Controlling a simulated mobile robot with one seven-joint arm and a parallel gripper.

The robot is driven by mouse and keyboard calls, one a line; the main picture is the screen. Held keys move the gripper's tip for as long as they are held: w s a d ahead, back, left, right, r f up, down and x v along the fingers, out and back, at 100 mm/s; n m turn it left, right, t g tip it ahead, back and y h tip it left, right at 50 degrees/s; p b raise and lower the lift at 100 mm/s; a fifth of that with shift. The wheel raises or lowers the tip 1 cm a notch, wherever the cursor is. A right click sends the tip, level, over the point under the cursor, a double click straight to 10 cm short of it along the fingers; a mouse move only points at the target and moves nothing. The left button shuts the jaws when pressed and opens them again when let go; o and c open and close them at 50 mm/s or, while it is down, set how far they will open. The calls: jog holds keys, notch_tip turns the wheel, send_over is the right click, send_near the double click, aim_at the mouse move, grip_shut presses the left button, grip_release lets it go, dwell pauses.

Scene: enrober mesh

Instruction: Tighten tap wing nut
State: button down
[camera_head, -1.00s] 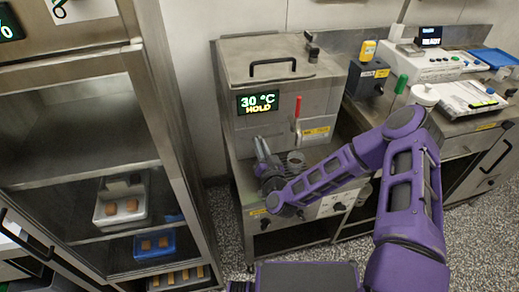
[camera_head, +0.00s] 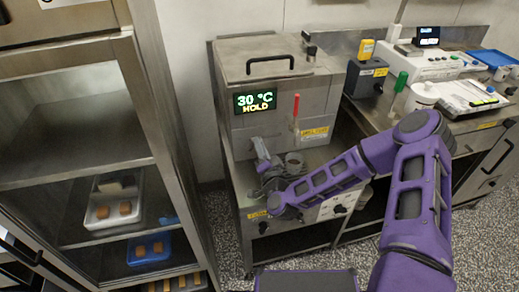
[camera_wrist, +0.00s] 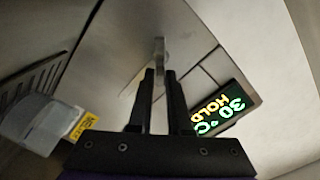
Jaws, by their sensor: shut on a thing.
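The tap wing nut (camera_wrist: 160,48) shows in the wrist view as a small pale metal piece at the tips of my fingers, against the tank's steel front. My gripper (camera_wrist: 159,73) has its two dark fingers close together on it; the tips hide its lower part. In the head view my gripper (camera_head: 262,153) is at the lower left of the steel tank's (camera_head: 275,92) front, below the display. The nut is too small and covered to make out there, and its turn angle cannot be told.
The display (camera_head: 255,102) reads 30 °C HOLD. A red-handled lever (camera_head: 296,107) is on the tank front. An open rack (camera_head: 75,110) stands left.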

jog(key=shift+d+f+m+b, duration=0.15)
jog(key=shift+f+m+b, duration=0.15)
jog(key=shift+m+b, duration=0.55)
jog(key=shift+d+f+m+b, duration=0.15)
jog(key=shift+f+m+b, duration=0.15)
jog(key=shift+m, duration=1.05)
jog(key=shift+f+m+b, duration=0.2)
jog(key=shift+m+b, duration=0.45)
jog(key=shift+m, duration=0.95)
jog(key=c, duration=0.9)
grip_release()
jog(key=shift+r, duration=0.15)
